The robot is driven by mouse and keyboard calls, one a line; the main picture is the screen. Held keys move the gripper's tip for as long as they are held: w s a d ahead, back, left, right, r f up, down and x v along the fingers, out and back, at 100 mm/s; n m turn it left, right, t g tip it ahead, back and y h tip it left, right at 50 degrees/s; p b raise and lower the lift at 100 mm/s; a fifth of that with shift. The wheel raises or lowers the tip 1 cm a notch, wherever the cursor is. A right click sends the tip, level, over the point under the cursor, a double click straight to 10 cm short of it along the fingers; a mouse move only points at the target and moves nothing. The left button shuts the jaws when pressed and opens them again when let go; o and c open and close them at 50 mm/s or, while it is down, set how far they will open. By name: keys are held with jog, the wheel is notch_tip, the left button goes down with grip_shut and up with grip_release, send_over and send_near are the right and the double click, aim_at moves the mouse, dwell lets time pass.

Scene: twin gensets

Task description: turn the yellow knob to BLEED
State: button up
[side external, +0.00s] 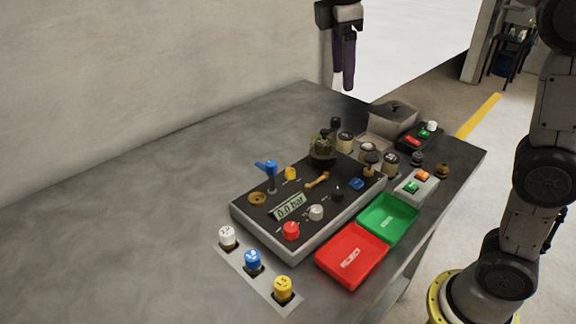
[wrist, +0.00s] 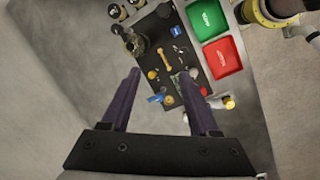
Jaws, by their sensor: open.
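The yellow knob (side external: 291,173) is a small round knob near the back left of the dark control panel (side external: 262,213). It also shows in the wrist view (wrist: 152,74), between my fingers in the picture. Its pointer and the BLEED marking are too small to read. My gripper (side external: 343,82) is open and empty, with its dark purple fingers pointing down. It hangs well above the table's far side, apart from the panel. Both fingers also show in the wrist view (wrist: 160,74).
A blue lever (side external: 268,167), a yellow-orange handle (side external: 318,180) and a red knob (side external: 291,231) stand on the panel. Its display (side external: 290,207) reads 0.0 bar. Red (side external: 342,270) and green (side external: 405,212) trays sit in front. The table's left part is clear.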

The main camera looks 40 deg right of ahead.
jog(key=w+a+f+n+g+h, duration=0.15)
jog(key=w+a+f, duration=0.3)
jog(key=w, duration=0.45)
jog(key=n+g, duration=0.1)
send_near(290, 170)
jog(key=x, duration=0.8)
jog(key=shift+d+f, duration=0.15)
jog(key=shift+f, duration=0.15)
grip_shut()
